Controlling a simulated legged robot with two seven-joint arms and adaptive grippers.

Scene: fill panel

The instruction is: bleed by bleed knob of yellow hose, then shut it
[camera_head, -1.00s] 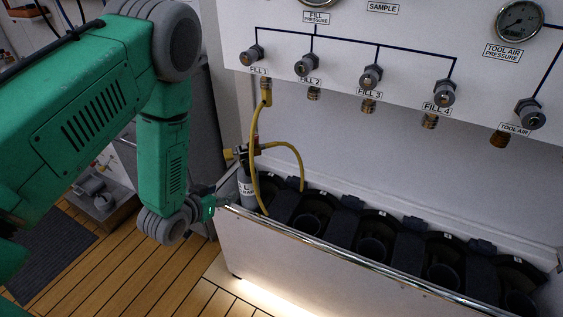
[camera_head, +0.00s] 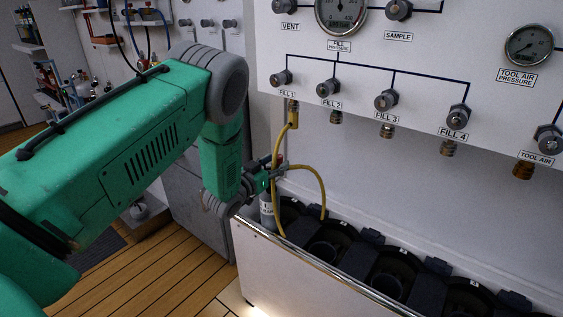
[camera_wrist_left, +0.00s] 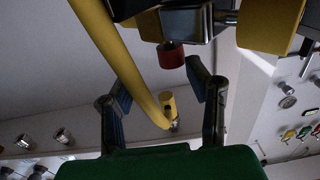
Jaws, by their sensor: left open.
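The yellow hose (camera_head: 321,184) runs from the fitting under FILL 1 down to the top of a grey cylinder (camera_head: 267,210) and loops to the right. In the head view my left gripper (camera_head: 276,170) is at the cylinder's valve and largely hides it. In the left wrist view the open fingers of my left gripper (camera_wrist_left: 157,88) stand apart with nothing clasped. A small red knob (camera_wrist_left: 171,54) is just beyond the fingertips, roughly between them. The yellow hose (camera_wrist_left: 112,45) passes close by on the left. My right gripper is not in view.
The white panel (camera_head: 420,110) with gauges and FILL knobs rises behind. The trough's metal front rim (camera_head: 300,262) runs below the gripper, with several dark empty holders behind it. A yellow knob (camera_wrist_left: 270,25) is at upper right in the wrist view.

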